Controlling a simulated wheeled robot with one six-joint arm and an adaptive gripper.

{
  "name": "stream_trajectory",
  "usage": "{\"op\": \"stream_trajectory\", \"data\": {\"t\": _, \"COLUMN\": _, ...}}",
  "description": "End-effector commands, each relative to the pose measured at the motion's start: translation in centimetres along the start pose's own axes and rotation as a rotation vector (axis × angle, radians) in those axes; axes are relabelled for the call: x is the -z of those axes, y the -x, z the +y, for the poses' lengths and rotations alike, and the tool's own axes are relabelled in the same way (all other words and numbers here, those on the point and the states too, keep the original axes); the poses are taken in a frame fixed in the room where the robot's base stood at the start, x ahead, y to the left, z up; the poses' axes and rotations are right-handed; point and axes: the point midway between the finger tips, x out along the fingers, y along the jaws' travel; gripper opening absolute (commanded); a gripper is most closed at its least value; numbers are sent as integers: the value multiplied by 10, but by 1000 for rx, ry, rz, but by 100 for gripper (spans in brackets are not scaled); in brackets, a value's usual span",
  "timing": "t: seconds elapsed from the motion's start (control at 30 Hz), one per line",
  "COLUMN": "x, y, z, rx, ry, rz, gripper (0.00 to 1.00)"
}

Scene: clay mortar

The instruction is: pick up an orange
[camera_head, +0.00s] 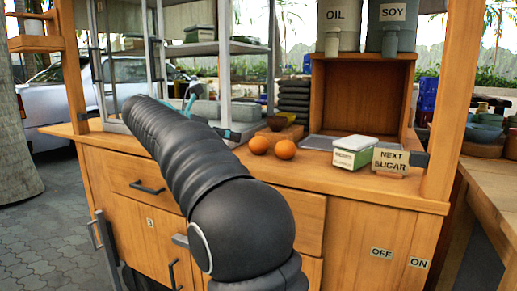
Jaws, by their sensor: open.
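Two oranges sit side by side on the wooden counter (330,180), a left orange (259,145) and a right orange (285,150), with a small gap between them. My dark arm crosses the picture from the bottom middle to the upper left. My gripper (210,116) is partly hidden behind the arm. Its teal finger parts show apart from each other, to the left of the oranges. It is open, and I see nothing held in it. It does not appear to touch either orange.
A metal shelf rack (215,48) stands behind my arm. A wooden post (446,105) rises at the right.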

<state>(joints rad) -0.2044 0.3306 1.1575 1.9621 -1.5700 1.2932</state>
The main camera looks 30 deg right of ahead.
Motion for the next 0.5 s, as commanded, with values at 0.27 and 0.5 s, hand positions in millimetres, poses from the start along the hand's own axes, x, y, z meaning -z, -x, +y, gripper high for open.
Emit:
{"op": "stream_trajectory", "data": {"t": 0.27, "x": 0, "y": -52, "z": -1, "rx": 3, "ry": 2, "rz": -1, "gripper": 73}}
{"op": "stream_trajectory", "data": {"t": 0.5, "x": -1, "y": -73, "z": 0, "rx": -1, "ry": 3, "rz": -3, "gripper": 73}}
